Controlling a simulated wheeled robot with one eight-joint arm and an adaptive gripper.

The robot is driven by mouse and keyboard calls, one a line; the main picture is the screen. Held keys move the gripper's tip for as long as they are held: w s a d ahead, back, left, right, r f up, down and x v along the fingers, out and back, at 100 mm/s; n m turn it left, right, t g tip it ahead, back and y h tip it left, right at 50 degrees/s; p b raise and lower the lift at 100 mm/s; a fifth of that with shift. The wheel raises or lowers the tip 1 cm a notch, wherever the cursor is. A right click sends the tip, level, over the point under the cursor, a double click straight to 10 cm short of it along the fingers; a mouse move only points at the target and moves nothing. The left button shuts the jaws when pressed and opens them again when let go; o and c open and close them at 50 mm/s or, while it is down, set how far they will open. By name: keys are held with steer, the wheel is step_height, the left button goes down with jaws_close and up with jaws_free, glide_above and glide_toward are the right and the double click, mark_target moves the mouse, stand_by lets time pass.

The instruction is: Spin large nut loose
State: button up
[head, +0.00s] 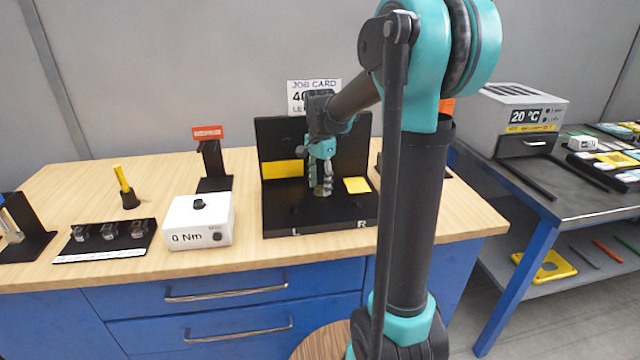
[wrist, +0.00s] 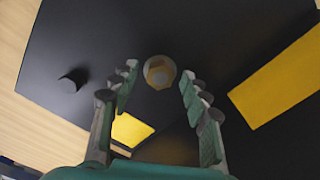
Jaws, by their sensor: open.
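My gripper (head: 321,188) points down over the black fixture (head: 280,222) on the wooden bench. Its fingers are apart and hold nothing. In the wrist view my gripper (wrist: 160,100) has one finger on each side, and a round brassy nut (wrist: 160,72) on a pale round base shows between and just beyond the fingertips. In the head view the nut (head: 320,190) is mostly hidden behind the fingers. I cannot tell whether any finger touches it.
Yellow patches (head: 357,185) mark the fixture. A white "0 Nm" box (head: 200,220), a rack (head: 105,240) of small parts and a yellow-handled tool (head: 125,187) stand to the left. A black upright stand with a red sign (head: 208,133) is behind. A grey side table (head: 560,195) is at right.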

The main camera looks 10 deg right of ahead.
jaws_close()
steer(key=shift+n, duration=0.3)
